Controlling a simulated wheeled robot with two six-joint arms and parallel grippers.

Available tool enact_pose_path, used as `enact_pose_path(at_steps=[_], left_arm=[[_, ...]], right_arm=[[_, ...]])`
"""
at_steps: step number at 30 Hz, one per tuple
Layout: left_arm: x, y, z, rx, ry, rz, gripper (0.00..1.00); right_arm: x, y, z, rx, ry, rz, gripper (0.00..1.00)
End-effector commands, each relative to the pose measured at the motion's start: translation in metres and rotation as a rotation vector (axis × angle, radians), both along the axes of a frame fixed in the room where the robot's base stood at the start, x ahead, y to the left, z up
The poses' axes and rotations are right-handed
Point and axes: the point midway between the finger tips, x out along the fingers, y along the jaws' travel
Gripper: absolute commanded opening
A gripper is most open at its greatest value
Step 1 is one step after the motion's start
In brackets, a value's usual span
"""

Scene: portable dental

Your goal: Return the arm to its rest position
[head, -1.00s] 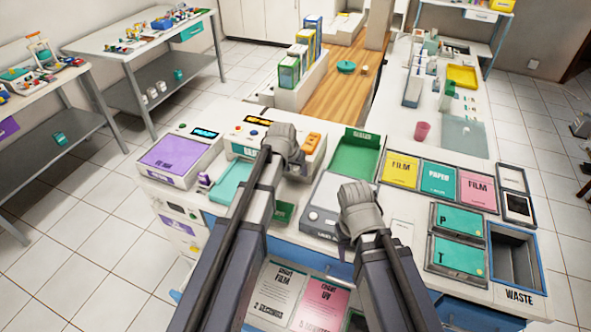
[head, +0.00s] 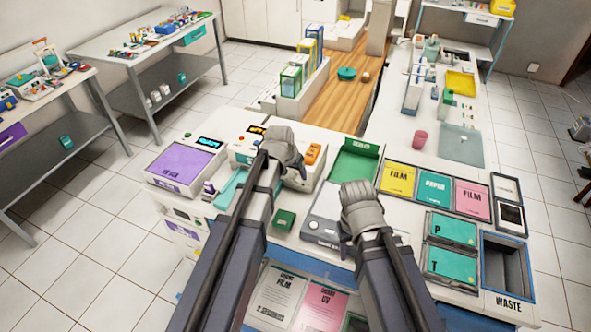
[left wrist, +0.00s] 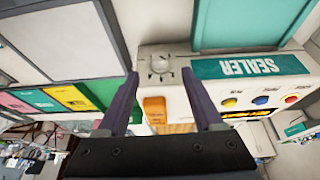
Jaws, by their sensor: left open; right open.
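My left gripper (head: 288,158) is a grey hand over the white sealer machine in the head view, left of centre. In the left wrist view its two dark fingers (left wrist: 160,78) are spread apart with nothing between them. The sealer (left wrist: 235,95), with its teal label and orange part, shows beyond the fingers. My right gripper (head: 362,212) is over the counter beside the pale scale-like device (head: 322,228). It is open, and I see nothing held in it. Both forearms reach forward from the bottom of the head view, and my left arm partly covers a teal tray (head: 230,190).
A purple-topped device (head: 185,162) stands left of the sealer. A green tray (head: 354,163), film and paper panels (head: 435,187) and the waste bin (head: 507,268) line the counter's right side. A small green box (head: 285,219) sits between my arms. Open tiled floor lies left.

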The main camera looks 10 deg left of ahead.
Motion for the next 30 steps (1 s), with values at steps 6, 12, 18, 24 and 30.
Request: enact_pose_path(at_steps=[6,12,18,24,30], left_arm=[[-0.005,0.001,0.014,0.000,0.000,0.000,0.68],[-0.005,0.001,0.012,0.000,0.000,0.000,0.68],[-0.005,0.001,0.012,0.000,0.000,0.001,0.68],[-0.051,-0.027,0.005,0.025,0.079,-0.036,0.68],[-0.156,-0.069,-0.005,0.114,0.264,-0.097,0.68]], right_arm=[[0.000,0.000,0.014,0.000,0.000,0.001,0.50],[0.000,0.000,0.012,0.000,0.000,0.001,0.50],[0.000,0.000,0.012,0.000,0.000,0.001,0.50],[0.000,0.000,0.012,0.000,0.000,0.000,0.50],[0.000,0.000,0.010,0.000,0.000,0.000,0.50]])
